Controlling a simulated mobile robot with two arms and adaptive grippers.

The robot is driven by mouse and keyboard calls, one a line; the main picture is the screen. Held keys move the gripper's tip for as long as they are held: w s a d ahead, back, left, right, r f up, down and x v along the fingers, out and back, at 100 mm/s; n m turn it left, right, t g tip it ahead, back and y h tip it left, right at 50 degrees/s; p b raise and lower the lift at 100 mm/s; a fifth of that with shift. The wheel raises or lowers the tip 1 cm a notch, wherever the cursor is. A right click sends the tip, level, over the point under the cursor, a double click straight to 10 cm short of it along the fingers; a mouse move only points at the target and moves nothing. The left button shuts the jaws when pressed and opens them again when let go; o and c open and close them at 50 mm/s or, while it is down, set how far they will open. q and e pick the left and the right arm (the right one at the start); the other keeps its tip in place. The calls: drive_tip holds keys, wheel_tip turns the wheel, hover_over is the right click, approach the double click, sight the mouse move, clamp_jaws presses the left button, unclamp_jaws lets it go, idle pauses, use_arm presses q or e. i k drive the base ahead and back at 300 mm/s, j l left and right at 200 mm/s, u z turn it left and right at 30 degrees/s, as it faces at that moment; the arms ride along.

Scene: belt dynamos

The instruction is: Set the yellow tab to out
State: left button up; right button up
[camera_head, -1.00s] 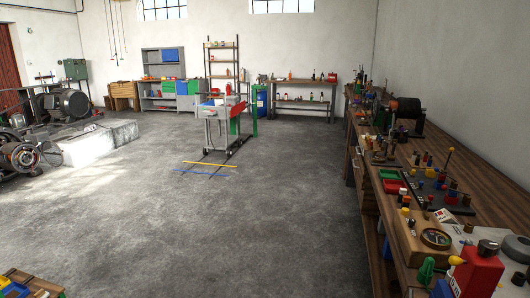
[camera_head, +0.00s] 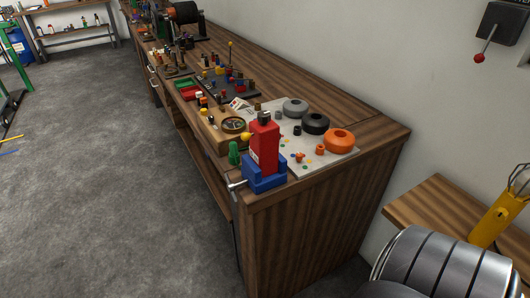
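I cannot tell for sure which thing is the yellow tab. A yellow upright part (camera_head: 498,215) stands at the right edge, behind a grey drum (camera_head: 440,268) with dark bands; the frame cuts both off. A small yellow knob (camera_head: 246,136) sits beside a red block (camera_head: 264,143) at the near end of the workbench. No in or out marking is readable. Neither of my grippers is in view.
The long wooden workbench (camera_head: 310,222) carries many small parts and an orange ring (camera_head: 339,140). A wooden shelf (camera_head: 428,207) is at right. A dark wall box (camera_head: 501,24) has a red-knobbed lever (camera_head: 480,57).

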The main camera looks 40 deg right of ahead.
sight(245, 137)
drive_tip(key=z, duration=1.35)
